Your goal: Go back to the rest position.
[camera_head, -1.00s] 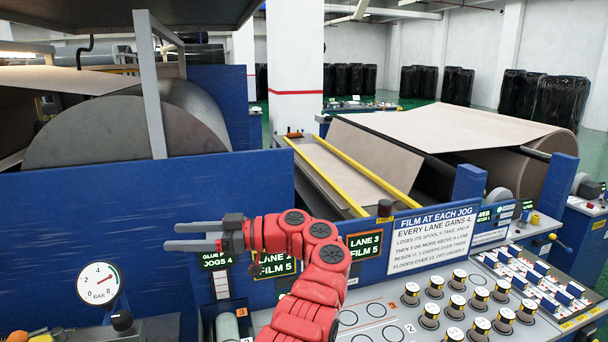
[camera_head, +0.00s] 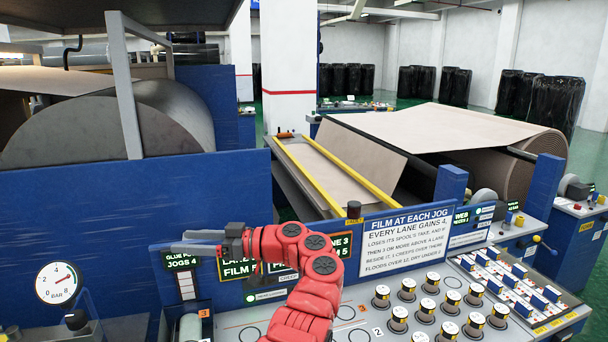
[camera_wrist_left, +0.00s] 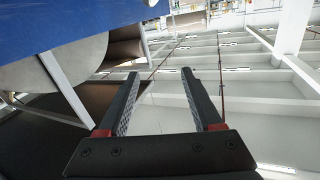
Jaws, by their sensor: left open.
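My left gripper (camera_head: 190,240) is at the end of the red arm in the head view, pointing left. It is empty, in front of the blue machine panel and over the lane signs, partly covering them. In the left wrist view its two dark fingers (camera_wrist_left: 162,95) stand apart with nothing between them. The wrist camera looks up past the fingers to the ceiling. My right gripper is in neither view.
A control panel with several white-topped spools (camera_head: 426,305) lies right of my arm. A pressure gauge (camera_head: 57,283) is at the lower left. Behind stand the blue machine wall (camera_head: 130,210), a large roll (camera_head: 90,125) and a beige sheet (camera_head: 440,125). Black wrapped rolls (camera_head: 346,78) stand far back.

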